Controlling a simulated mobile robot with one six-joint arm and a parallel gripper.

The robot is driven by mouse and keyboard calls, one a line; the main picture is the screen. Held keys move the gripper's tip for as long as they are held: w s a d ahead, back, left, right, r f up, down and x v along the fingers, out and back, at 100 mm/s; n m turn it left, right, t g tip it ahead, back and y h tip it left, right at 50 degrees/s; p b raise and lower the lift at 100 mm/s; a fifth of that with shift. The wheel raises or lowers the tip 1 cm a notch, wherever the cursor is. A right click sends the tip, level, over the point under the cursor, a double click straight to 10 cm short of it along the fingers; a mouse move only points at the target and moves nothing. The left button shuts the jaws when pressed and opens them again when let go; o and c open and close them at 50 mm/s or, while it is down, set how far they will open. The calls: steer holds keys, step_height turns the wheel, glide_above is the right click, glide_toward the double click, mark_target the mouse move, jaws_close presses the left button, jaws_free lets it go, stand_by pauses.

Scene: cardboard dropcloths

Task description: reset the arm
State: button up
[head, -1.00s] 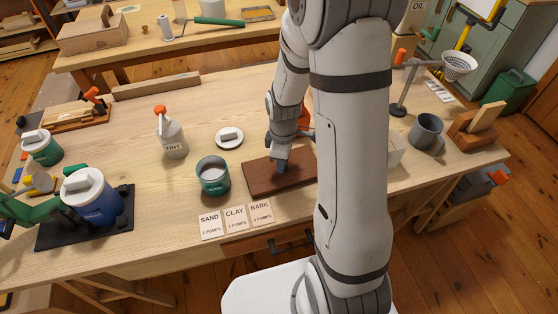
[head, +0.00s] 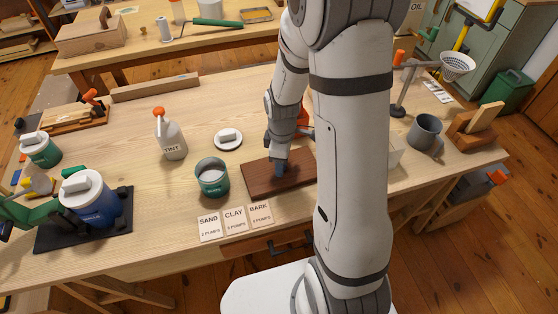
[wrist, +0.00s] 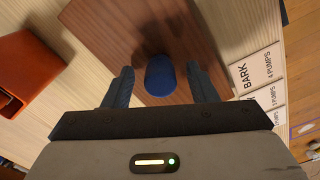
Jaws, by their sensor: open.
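My arm reaches down over the bench, and my gripper (head: 280,172) is low over a dark wooden board (head: 258,181). The wrist view shows my gripper (wrist: 160,70) with its two dark fingers spread apart. A small blue round-ended piece (wrist: 160,76) stands on the board between the fingers, with a gap on each side. In the head view the arm and fingers mostly hide this piece.
A green can (head: 212,177) and label cards (head: 235,219) lie close left and in front of the board. A tint jug (head: 171,137), a white lid (head: 228,138) and a grey mug (head: 425,132) stand around. Bench between jug and rear wooden bar is clear.

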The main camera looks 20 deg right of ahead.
step_height(320, 180, up, 7)
steer(key=shift+r, duration=0.15)
